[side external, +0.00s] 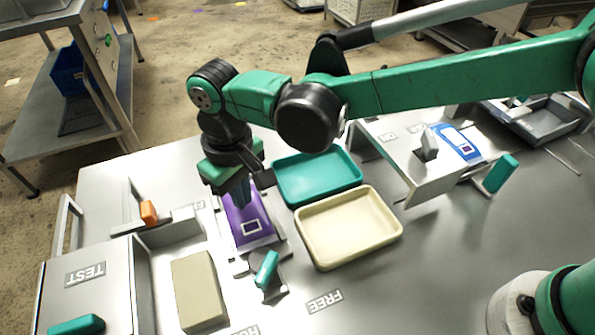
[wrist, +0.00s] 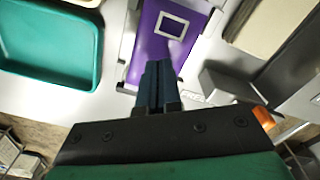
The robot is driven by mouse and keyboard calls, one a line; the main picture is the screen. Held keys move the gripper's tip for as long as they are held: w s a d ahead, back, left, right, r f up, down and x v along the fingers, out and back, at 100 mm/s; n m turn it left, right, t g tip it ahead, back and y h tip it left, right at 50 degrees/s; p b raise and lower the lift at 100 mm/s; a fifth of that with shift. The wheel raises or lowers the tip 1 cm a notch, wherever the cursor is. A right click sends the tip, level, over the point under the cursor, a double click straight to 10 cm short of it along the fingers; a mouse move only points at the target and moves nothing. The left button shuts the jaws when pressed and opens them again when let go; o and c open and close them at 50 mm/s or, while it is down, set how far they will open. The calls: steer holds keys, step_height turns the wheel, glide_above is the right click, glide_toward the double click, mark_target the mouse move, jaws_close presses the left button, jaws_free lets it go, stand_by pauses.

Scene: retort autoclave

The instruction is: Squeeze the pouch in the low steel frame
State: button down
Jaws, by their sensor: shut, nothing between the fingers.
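A purple pouch (side external: 247,216) with a pale square label lies flat in a low steel frame (side external: 280,250) at the middle left of the side view. The pouch also shows in the wrist view (wrist: 157,45), at the top centre. My gripper (side external: 242,192) points down over the far end of the pouch. In the wrist view my gripper (wrist: 157,85) has its two dark fingers together, with nothing between them. The fingertips overlap the pouch's edge in the picture. I cannot tell whether they touch it. The fingers hide part of the pouch.
A teal tray (side external: 318,153) and a cream tray (side external: 349,263) stand right of the frame. A teal handle (side external: 266,270) rises at its near end. A beige block (side external: 198,291) and a steel box marked TEST (side external: 115,275) stand left. The table near the FREE label is clear.

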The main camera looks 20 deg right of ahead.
steer(key=shift+f, duration=0.75)
stand_by(1.0)
step_height(320, 180, up, 8)
stand_by(0.9)
steer(key=shift+d+r, duration=0.1)
steer(key=w+d+r+m+t+y, duration=0.15)
steer(key=d+r, duration=0.25)
steer(key=d, duration=0.6)
steer(key=s+d+m+t, duration=0.1)
steer(key=s+d+t, duration=0.1)
steer(key=d, duration=0.4)
steer(key=s+d+f+m+t+h, duration=0.1)
steer(key=s+d+m, duration=0.1)
steer(key=d, duration=0.4)
steer(key=s+d+f+m+t, duration=0.1)
steer(key=s+d+t, duration=0.1)
steer(key=d, duration=0.5)
steer(key=shift+s+m+t+h, duration=0.25)
steer(key=shift+s+t, duration=0.1)
steer(key=shift+s, duration=0.35)
